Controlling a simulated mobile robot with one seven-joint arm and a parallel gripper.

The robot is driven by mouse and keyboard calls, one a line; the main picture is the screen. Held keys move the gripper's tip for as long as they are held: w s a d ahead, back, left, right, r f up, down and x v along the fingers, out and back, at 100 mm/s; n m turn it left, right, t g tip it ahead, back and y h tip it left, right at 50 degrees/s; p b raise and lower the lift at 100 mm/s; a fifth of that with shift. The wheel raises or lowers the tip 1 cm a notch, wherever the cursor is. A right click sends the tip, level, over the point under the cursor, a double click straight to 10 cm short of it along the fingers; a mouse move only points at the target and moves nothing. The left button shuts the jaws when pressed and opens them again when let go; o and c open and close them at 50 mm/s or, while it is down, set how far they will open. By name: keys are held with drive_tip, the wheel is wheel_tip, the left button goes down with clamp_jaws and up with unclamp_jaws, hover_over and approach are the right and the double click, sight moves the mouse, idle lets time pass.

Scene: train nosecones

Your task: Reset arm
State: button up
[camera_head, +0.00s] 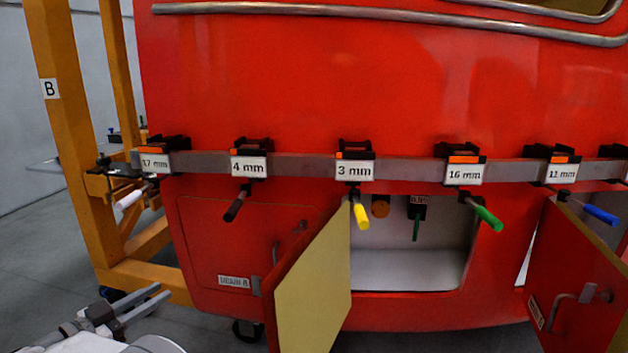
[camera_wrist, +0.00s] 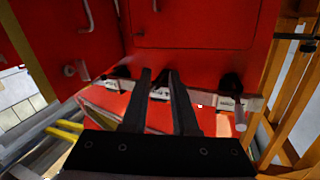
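My gripper (camera_head: 164,290) is low at the left in the head view, in front of the orange frame and below the red nosecone. In the wrist view, the two dark fingers (camera_wrist: 159,74) point away with a gap between them. The gripper is open, and nothing shows held between the fingers. The red nosecone (camera_head: 300,90) fills most of the head view and lies beyond the fingertips in the wrist view (camera_wrist: 195,18). Part of my arm is cut off by the lower edge of the head view.
A grey rail (camera_head: 307,165) crosses the nosecone, with labelled holders and coloured-handled tools sticking out. Two hatch doors (camera_head: 313,290) (camera_head: 575,290) stand open; a white compartment (camera_head: 410,270) shows between them. An orange frame (camera_head: 65,130) marked B stands at left. Grey floor (camera_head: 40,250) shows beside it.

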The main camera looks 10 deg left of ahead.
drive_tip(key=w+d+r+n+t+y, duration=0.1)
drive_tip(key=w+d+r+y, duration=0.2)
drive_tip(key=w+r, duration=0.35)
drive_tip(key=w+d+r+n+y, duration=0.2)
drive_tip(key=w+d+r+y, duration=0.2)
drive_tip(key=r, duration=0.5)
drive_tip(key=w+d+r+n+t+y, duration=0.1)
drive_tip(key=w+d+r+y, duration=0.2)
drive_tip(key=w+r, duration=0.3)
drive_tip(key=s+d+n+g+y, duration=0.1)
drive_tip(key=s+d+n+g, duration=0.3)
drive_tip(key=d, duration=0.7)
drive_tip(key=s+d+n+g+y, duration=0.1)
drive_tip(key=s+d+g, duration=0.1)
drive_tip(key=s+d, duration=0.6)
drive_tip(key=s+d+f+m+g+h, duration=0.1)
drive_tip(key=s+d+f+g+h, duration=0.1)
drive_tip(key=s+d+f, duration=0.45)
drive_tip(key=s+d+f+m+g+h, duration=0.1)
drive_tip(key=s+d+f+g+h, duration=0.15)
drive_tip(key=s+d, duration=0.6)
drive_tip(key=s+d+f+m+g+h, duration=0.1)
drive_tip(key=s+d+f+g, duration=0.1)
drive_tip(key=s+d+f, duration=0.5)
wheel_tip(320, 180, up, 15)
drive_tip(key=w+d+p, duration=0.1)
drive_tip(key=p, duration=1.1)
drive_tip(key=shift+f, duration=0.15)
drive_tip(key=shift+w, duration=0.2)
